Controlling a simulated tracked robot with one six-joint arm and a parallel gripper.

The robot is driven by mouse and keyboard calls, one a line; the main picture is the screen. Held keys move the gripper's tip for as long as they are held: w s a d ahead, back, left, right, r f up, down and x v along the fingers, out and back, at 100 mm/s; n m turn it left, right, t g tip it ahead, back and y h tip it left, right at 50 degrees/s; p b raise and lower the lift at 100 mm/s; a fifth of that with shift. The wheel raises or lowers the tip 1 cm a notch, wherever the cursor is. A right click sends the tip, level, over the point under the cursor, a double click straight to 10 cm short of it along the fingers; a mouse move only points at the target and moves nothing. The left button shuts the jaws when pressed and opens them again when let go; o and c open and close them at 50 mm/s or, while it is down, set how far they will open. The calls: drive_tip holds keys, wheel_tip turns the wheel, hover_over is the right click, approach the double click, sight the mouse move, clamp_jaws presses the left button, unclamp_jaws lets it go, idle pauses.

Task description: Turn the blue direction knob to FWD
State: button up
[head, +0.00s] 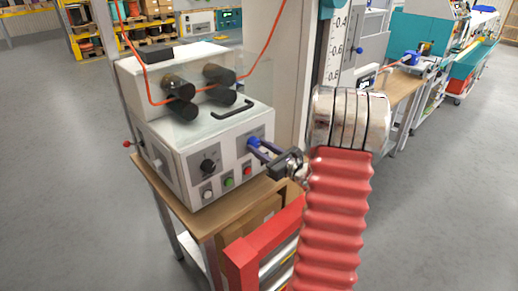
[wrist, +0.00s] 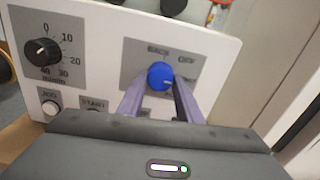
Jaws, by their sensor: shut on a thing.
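The blue direction knob (wrist: 160,76) sits on a grey plate on the front panel of the white machine (head: 180,150). In the head view the knob (head: 254,142) is at the panel's right side. My gripper (head: 258,148) reaches it from the right, and its two purple fingers are shut on the knob's sides. In the wrist view my gripper (wrist: 160,88) has one finger on each side of the knob. The labels BACK and OFF show above the knob. Fingers cover the lower right of the plate, so FWD cannot be read, and the pointer direction is not clear.
A black speed dial (wrist: 42,51) is left of the knob. Below are a white JOG button (wrist: 51,107), a green button (head: 228,182) and a red button (head: 247,171). An orange cable (head: 150,85) runs over black rollers (head: 178,88) above. A red frame (head: 243,265) stands below.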

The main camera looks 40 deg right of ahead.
idle(0.3)
drive_tip(key=o, duration=1)
drive_tip(key=s, duration=1.4)
drive_tip(key=shift+d, duration=0.15)
drive_tip(key=shift+w, duration=0.1)
